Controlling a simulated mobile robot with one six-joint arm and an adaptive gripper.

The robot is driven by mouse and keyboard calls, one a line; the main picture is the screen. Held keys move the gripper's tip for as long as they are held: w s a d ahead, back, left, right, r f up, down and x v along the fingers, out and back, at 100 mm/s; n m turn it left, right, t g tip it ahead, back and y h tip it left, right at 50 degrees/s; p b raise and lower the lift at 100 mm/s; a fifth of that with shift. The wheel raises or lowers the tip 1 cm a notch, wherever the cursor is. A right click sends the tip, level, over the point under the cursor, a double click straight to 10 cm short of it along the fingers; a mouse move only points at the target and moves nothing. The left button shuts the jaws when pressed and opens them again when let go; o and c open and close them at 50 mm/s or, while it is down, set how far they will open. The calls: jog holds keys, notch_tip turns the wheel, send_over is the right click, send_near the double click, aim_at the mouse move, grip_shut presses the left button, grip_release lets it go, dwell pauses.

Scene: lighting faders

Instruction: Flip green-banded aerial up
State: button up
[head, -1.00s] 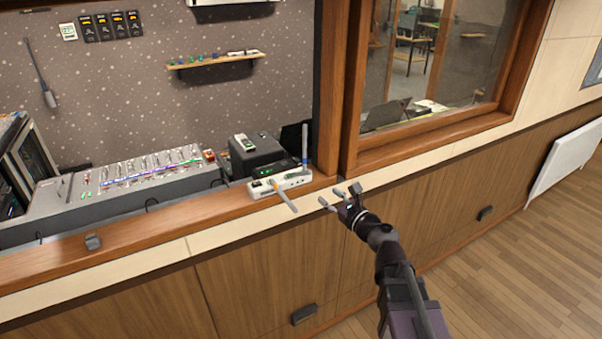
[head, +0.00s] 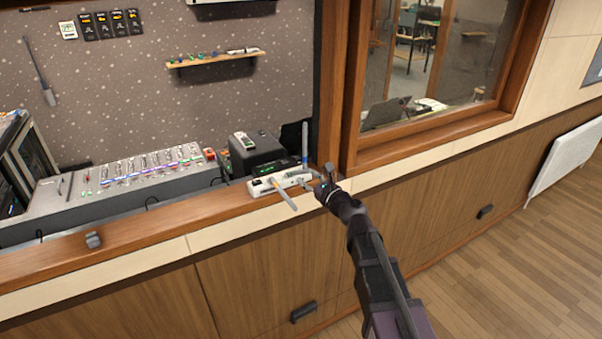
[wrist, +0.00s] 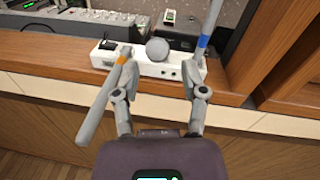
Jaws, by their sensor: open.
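A white device (head: 260,187) sits on the wooden ledge; it also shows in the wrist view (wrist: 148,68). An orange-banded aerial (wrist: 98,105) hangs down toward me at its left. A blue-banded aerial (wrist: 206,30) stands upright at its right. Between them is a round grey end (wrist: 157,49), perhaps an aerial pointing at the camera; no green band is visible on it. My gripper (head: 316,177) is open at the device's right front. In the wrist view its fingers (wrist: 159,68) spread either side of the round end, the left one close to the orange-banded aerial. Contact cannot be told.
A fader console (head: 120,185) and a black box (head: 255,152) stand behind the ledge. A wooden window post (head: 333,90) rises just right of the device. A small grey object (head: 93,240) sits on the ledge at left. The ledge between is clear.

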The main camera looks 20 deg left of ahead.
aim_at(301, 172)
jog(key=shift+x, duration=2)
grip_shut()
